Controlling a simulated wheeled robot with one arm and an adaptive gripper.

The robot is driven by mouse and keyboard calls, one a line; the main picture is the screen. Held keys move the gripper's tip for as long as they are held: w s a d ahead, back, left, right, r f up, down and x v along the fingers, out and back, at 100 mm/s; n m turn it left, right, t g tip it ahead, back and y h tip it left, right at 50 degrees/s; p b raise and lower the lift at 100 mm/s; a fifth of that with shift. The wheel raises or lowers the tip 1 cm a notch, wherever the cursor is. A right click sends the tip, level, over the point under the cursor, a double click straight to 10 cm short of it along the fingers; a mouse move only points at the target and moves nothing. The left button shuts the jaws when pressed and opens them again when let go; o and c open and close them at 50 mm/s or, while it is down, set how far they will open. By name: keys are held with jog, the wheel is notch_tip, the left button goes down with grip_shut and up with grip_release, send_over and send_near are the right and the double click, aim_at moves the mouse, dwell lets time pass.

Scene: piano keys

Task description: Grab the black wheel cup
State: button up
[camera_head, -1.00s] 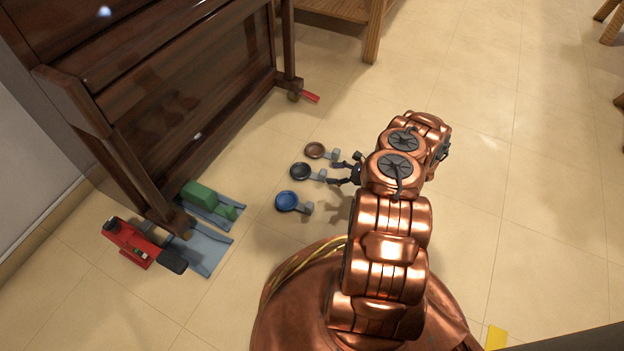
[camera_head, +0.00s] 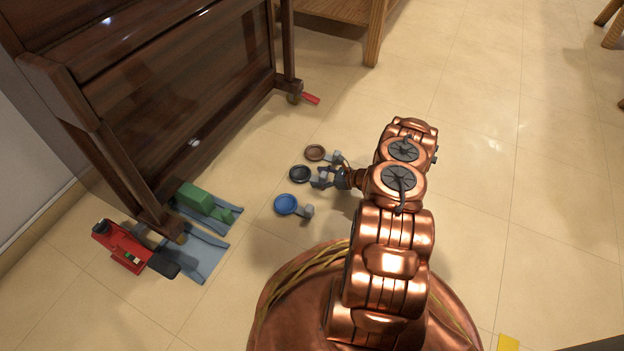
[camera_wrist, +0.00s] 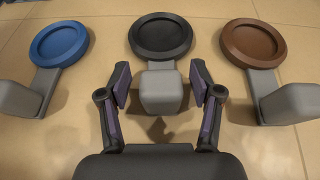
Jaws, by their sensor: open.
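The black wheel cup (camera_head: 300,173) lies on the tiled floor between a blue cup and a brown cup. In the wrist view its round black dish (camera_wrist: 160,36) is at the top centre, with a grey block handle (camera_wrist: 161,92) toward me. My gripper (camera_head: 322,178) is at the handle end of the black cup. In the wrist view my gripper (camera_wrist: 158,88) is open, one finger on each side of the grey handle. Small gaps show between the fingers and the handle, and I see no clear contact.
The blue cup (camera_wrist: 59,44) with its grey handle is at left, and the brown cup (camera_wrist: 253,44) at right, both close to my fingers. A piano (camera_head: 180,90) stands at left. A red jack (camera_head: 122,247) and green block (camera_head: 203,202) sit by its leg.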

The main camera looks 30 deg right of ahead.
grip_shut()
dwell(0.6)
jog(key=shift+r, duration=0.15)
